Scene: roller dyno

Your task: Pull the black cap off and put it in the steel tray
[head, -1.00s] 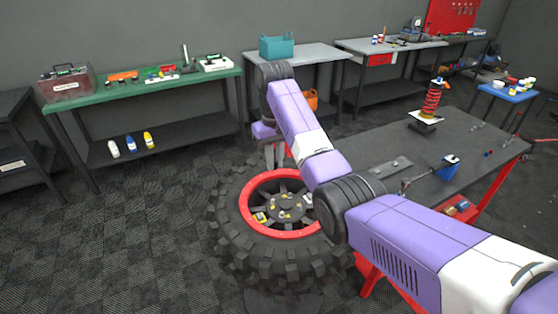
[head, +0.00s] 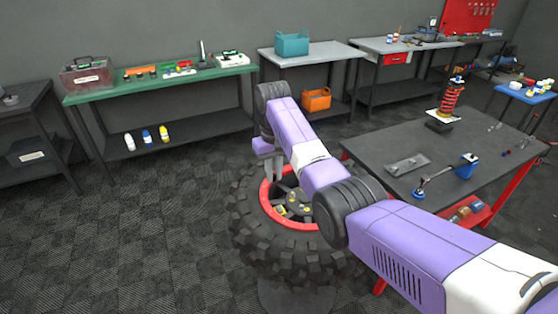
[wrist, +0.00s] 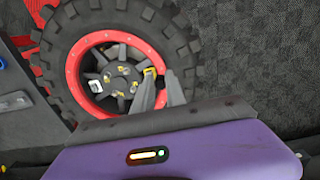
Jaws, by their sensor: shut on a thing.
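My gripper (head: 272,180) points down over the far left part of the wheel's red rim (head: 268,212). In the wrist view its two fingers (wrist: 160,76) are close together, shut on a small dark thing, apparently the black cap (wrist: 160,81); it is mostly hidden by the fingers. I cannot tell whether the cap is clear of the wheel. A yellow piece (wrist: 149,72) shows beside the fingertips. The steel tray (head: 407,164) is a shallow grey tray on the dark table to the right of the wheel. It looks empty.
The dark table (head: 450,190) also bears a blue-handled tool (head: 466,165) and a red spring (head: 452,100). A green bench (head: 160,90) stands behind left. The floor at left is clear.

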